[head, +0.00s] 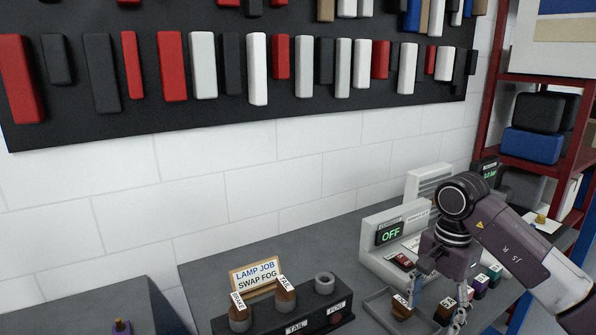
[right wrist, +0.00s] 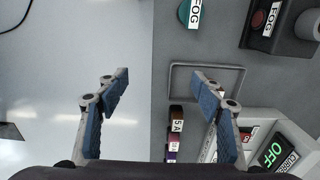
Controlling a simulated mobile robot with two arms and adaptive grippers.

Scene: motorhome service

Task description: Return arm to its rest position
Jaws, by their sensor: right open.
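My right arm (head: 510,250) reaches in from the right in the head view, over the grey bench (head: 210,270). Its gripper (head: 440,298) points down near the shallow tray (head: 378,312). In the right wrist view the gripper (right wrist: 162,88) has its two blue-padded fingers wide apart with nothing between them. The tray rim (right wrist: 207,66) lies behind the right finger, which covers part of it. My left gripper is in neither view.
A lamp stand (head: 300,318) holds lamps labelled BRAKE and TAIL, beside an empty-looking ring socket (head: 325,283). A tester (head: 390,235) reads OFF. A FOG-labelled teal part (right wrist: 188,12) lies near the tray. Labelled blocks (right wrist: 176,125) and a red shelf (head: 535,78) stand close by.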

